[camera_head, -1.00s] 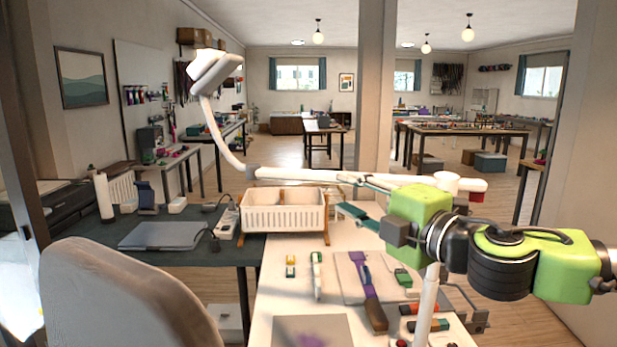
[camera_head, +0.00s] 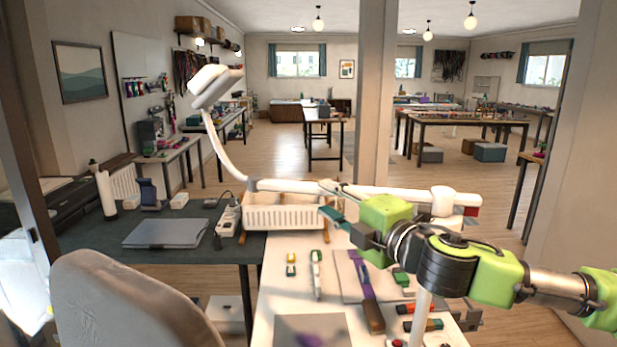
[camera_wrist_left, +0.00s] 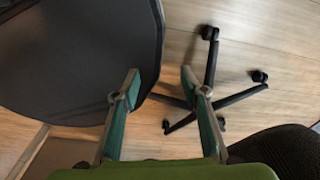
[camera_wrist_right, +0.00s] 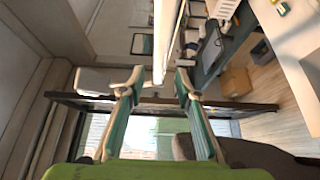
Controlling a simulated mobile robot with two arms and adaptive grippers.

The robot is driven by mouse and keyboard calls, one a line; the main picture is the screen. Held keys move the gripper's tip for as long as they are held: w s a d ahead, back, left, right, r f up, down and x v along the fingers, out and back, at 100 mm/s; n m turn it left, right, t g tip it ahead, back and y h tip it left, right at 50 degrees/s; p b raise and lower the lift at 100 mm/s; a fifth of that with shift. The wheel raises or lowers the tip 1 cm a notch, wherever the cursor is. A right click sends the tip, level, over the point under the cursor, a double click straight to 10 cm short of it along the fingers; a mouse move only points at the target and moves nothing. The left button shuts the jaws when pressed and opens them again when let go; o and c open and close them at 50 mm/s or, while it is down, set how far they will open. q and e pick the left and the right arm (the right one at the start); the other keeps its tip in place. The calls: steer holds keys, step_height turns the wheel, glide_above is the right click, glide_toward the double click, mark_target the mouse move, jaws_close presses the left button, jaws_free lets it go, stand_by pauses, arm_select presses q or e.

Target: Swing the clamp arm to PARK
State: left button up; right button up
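The clamp arm is a white jointed arm (camera_head: 400,192) running leftward from a white post (camera_head: 423,315), with a curved upper link and a flat white head (camera_head: 214,86) at the upper left. My right gripper (camera_head: 336,222) is just below and in front of its middle joint. In the right wrist view the fingers (camera_wrist_right: 157,84) are apart. A white bar (camera_wrist_right: 166,35) appears between and beyond the fingertips; I cannot tell whether they touch it. My left gripper (camera_wrist_left: 159,84) is open and empty above the floor, outside the head view. No PARK marking is readable.
A dark desk with a closed laptop (camera_head: 165,232) is at left. A pale chair (camera_head: 125,305) is in front. A pillar (camera_head: 374,100) rises behind the arm.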

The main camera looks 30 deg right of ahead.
mark_target(314, 189)
steer(key=shift+w+r+p, duration=0.35)
steer(key=shift+w+p, duration=0.35)
steer(key=shift+w, duration=0.1)
steer(key=w+p, duration=0.1)
steer(key=w, duration=0.2)
steer(key=w+p, duration=0.1)
steer(key=w, duration=0.1)
steer(key=shift+a+f+p, duration=0.15)
steer(key=shift+a+p, duration=0.15)
steer(key=shift+p, duration=0.05)
steer(key=shift+w+f, duration=0.15)
steer(key=shift+w, duration=0.45)
jaws_close()
